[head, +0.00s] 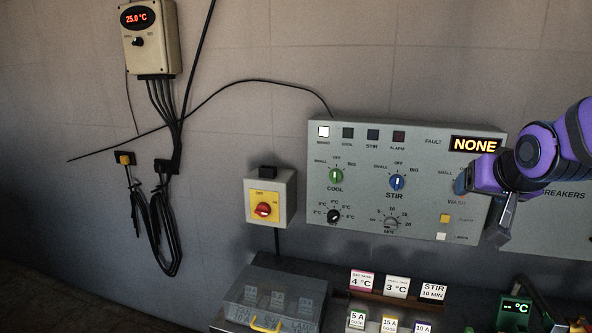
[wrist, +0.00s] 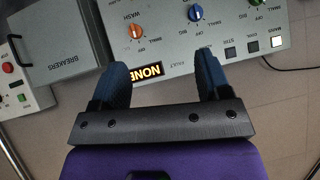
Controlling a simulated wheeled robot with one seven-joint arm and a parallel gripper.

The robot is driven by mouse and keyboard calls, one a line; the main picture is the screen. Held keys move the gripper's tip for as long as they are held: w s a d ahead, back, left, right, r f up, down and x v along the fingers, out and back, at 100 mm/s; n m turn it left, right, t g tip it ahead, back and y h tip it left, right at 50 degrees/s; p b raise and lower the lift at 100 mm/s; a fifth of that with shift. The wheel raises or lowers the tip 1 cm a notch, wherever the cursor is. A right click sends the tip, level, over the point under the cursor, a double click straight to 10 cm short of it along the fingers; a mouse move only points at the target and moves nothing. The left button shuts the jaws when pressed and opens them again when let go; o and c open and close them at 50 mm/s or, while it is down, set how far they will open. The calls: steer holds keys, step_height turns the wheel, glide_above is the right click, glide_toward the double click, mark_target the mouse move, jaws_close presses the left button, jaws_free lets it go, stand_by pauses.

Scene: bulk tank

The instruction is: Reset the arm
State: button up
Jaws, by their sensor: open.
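My gripper (head: 462,185) is at the right in the head view, in front of the right side of the grey control panel (head: 360,160). My purple arm comes in from the right edge. In the wrist view my gripper (wrist: 162,68) has two blue fingers spread apart with nothing between them. The panel's lit display (wrist: 146,73), reading NONE, shows upside down behind the gap. The orange WASH knob (wrist: 135,31) is beyond the left finger there. In the head view my gripper hides the WASH knob.
Cables hang at the left.

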steer(key=s+a+r+n+g, duration=0.1)
steer(key=s+a+g, duration=0.1)
steer(key=s, duration=0.7)
steer(key=s+a+r+n+g+y, duration=0.1)
steer(key=s+n+g, duration=0.1)
steer(key=s, duration=0.7)
steer(key=shift+s+a+r, duration=0.2)
steer(key=shift+a+r, duration=0.05)
steer(key=shift+a, duration=0.15)
steer(key=shift+s+g, duration=0.4)
steer(key=shift+s, duration=0.15)
steer(key=shift+c, duration=0.2)
